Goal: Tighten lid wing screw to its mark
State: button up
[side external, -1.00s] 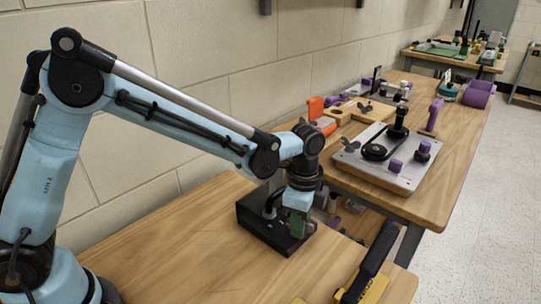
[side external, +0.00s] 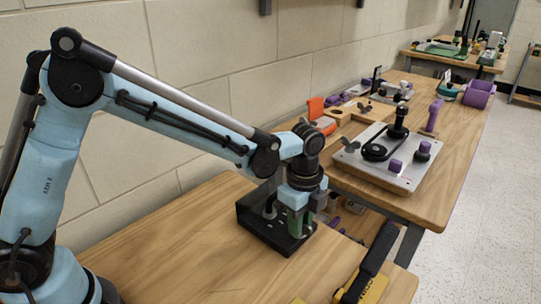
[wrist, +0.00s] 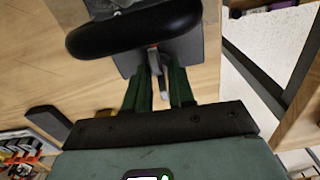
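A black box (side external: 255,222) stands on the near bench under my wrist. My gripper (side external: 300,228) points down at the box's right end in the side view. In the wrist view, the green fingers of my gripper (wrist: 160,75) reach to a dark grey block. A small grey metal piece, seemingly the wing screw (wrist: 164,92), shows between the fingers, with a small red spot near their tips. I cannot tell whether the fingers press on the metal piece or stand beside it. The screw is hidden in the side view.
A rounded black part (wrist: 135,32) lies just beyond the fingertips. A yellow tool with a black handle (side external: 370,262) lies at the bench's front right. A metal plate with knobs (side external: 385,165) sits on the bench behind. The near bench's left part is clear.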

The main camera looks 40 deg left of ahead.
jog(key=shift+o, duration=1.2)
jog(key=shift+r, duration=3.55)
jog(key=shift+s+a+r, duration=0.1)
jog(key=shift+a+r, duration=0.05)
jog(key=shift+a, duration=0.05)
jog(key=s+a+r+n+t, duration=0.3)
jog(key=s+a+n+t, duration=0.4)
jog(key=s+a+n, duration=0.5)
jog(key=shift+s+a+n, duration=0.2)
jog(key=shift+a+n, duration=1.2)
jog(key=shift+n, duration=2)
jog(key=shift+r, duration=0.1)
